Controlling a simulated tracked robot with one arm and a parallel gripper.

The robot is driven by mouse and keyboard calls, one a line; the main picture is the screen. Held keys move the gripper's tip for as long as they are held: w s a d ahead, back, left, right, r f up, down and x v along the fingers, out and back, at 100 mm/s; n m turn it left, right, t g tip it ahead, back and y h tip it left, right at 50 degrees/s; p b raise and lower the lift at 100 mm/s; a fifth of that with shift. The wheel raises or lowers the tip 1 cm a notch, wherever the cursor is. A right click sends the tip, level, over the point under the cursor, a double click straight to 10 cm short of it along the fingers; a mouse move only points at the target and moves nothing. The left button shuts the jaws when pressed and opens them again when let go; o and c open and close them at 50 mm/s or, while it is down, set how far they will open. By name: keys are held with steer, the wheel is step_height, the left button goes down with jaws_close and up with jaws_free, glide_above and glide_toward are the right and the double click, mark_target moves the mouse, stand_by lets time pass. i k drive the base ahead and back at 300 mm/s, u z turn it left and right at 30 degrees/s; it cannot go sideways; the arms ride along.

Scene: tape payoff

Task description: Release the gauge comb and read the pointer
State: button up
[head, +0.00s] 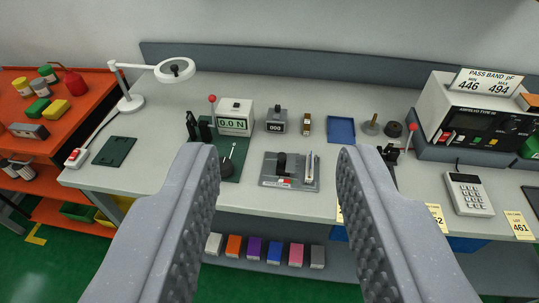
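My gripper (279,152) is open. Its two grey ribbed fingers reach up from the bottom of the view, far apart, with nothing held between them. Beyond the fingertips, in the gap, a flat grey fixture (268,180) lies on the bench; it has a black upright knob (282,163), a pale upright strip at its right and a small red mark. I cannot tell for sure which part is the gauge comb. No pointer can be read at this size. A box with a green display (233,123) reading 0.0 N stands behind and left.
The grey bench (352,103) also bears a counter (277,122) showing 000, a blue tray (341,130), a lamp (174,70), red-knobbed levers and a meter (480,115) marked ANAFLO TYPE III. Its sign reads 446 and 494. A calculator (467,190) lies right. Coloured boxes line the shelf below.

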mark_target(285, 164)
steer(key=u, duration=0.25)
steer(key=i, duration=1.25)
steer(key=z, duration=0.5)
